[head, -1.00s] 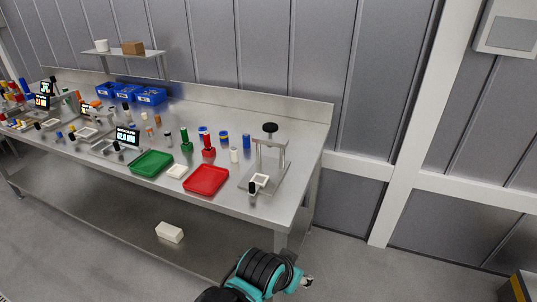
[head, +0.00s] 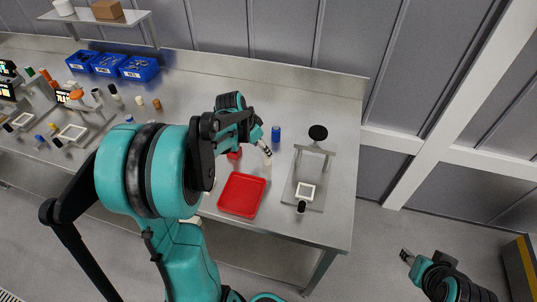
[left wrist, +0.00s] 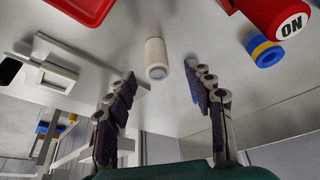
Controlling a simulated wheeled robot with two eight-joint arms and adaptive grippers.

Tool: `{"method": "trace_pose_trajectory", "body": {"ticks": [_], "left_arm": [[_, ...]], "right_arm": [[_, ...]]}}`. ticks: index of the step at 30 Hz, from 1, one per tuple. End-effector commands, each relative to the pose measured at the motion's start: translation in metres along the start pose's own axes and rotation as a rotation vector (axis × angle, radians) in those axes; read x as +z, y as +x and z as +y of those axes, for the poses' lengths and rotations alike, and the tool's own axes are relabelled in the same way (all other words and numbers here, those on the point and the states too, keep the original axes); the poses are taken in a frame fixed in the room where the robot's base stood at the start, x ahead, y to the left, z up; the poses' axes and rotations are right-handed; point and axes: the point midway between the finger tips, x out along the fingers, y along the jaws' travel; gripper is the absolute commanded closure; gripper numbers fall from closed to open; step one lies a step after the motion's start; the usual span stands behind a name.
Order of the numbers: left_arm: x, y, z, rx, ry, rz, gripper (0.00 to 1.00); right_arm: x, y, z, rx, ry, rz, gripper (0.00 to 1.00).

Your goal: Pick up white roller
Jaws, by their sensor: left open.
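The white roller (left wrist: 156,58) is a small pale cylinder on the steel table, seen in the left wrist view just beyond and between my fingertips. My left gripper (left wrist: 160,78) is open, with one finger on each side of the line to the roller and nothing between them. In the head view my left gripper (head: 265,149) reaches down over the table near the red tray, and mostly hides the roller there. My right gripper (head: 405,256) is at the lower right, off the table; its finger opening is too small to judge.
A red tray (head: 242,195) lies in front of the left gripper. A blue cylinder (head: 276,133) stands close behind, and a press stand with a black knob (head: 318,132) is to the right. A blue-yellow ring piece (left wrist: 264,50) and a red part (left wrist: 283,15) are near the roller.

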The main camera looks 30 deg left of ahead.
Motion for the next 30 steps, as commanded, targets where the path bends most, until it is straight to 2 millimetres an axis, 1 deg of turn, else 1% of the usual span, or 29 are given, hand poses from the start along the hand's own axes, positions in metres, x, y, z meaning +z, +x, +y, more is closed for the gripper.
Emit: {"method": "trace_pose_trajectory", "body": {"ticks": [1,5,9,12,14,19,20,21,23,24,25,26,30], "left_arm": [[0.0,0.007,0.0,0.0,0.0,0.0,0.47],[0.0,0.019,0.002,-0.001,-0.001,0.0,0.47],[-0.002,0.042,0.005,-0.001,0.001,0.0,0.47],[-0.002,0.054,0.004,-0.002,-0.001,0.001,0.47],[-0.002,0.057,0.004,-0.002,-0.002,0.001,0.47],[-0.003,0.056,0.004,-0.002,-0.002,0.001,0.47],[-0.003,0.056,0.004,-0.002,-0.002,0.0,0.5],[-0.003,0.056,0.004,-0.002,-0.002,0.0,0.6],[-0.003,0.056,0.004,-0.002,-0.002,0.0,0.76],[-0.003,0.056,0.004,-0.002,-0.002,0.0,0.87],[-0.003,0.056,0.004,-0.002,-0.002,0.0,0.95],[-0.003,0.056,0.004,-0.002,-0.002,0.0,1.0],[-0.003,0.056,0.004,-0.002,-0.002,0.001,1.0]], "right_arm": [[0.002,0.003,0.0,0.0,0.0,0.0,0.6],[0.005,0.007,0.0,0.0,0.0,0.0,0.6],[0.011,0.016,0.0,0.0,0.0,0.0,0.6],[0.014,0.019,0.0,0.0,0.0,0.0,0.6],[0.014,0.02,0.0,0.0,0.0,0.0,0.6],[0.013,0.019,0.0,0.0,0.0,0.0,0.6],[0.013,0.019,0.0,0.0,0.0,0.0,0.6],[0.013,0.019,0.0,0.0,0.0,0.0,0.6],[0.013,0.019,0.0,0.0,0.0,0.0,0.6],[0.013,0.019,0.0,0.0,0.0,0.0,0.6],[0.013,0.019,0.0,0.0,0.0,0.0,0.6],[0.013,0.019,0.0,0.0,0.0,0.0,0.6],[0.013,0.019,0.0,0.0,0.0,0.0,0.6]]}}
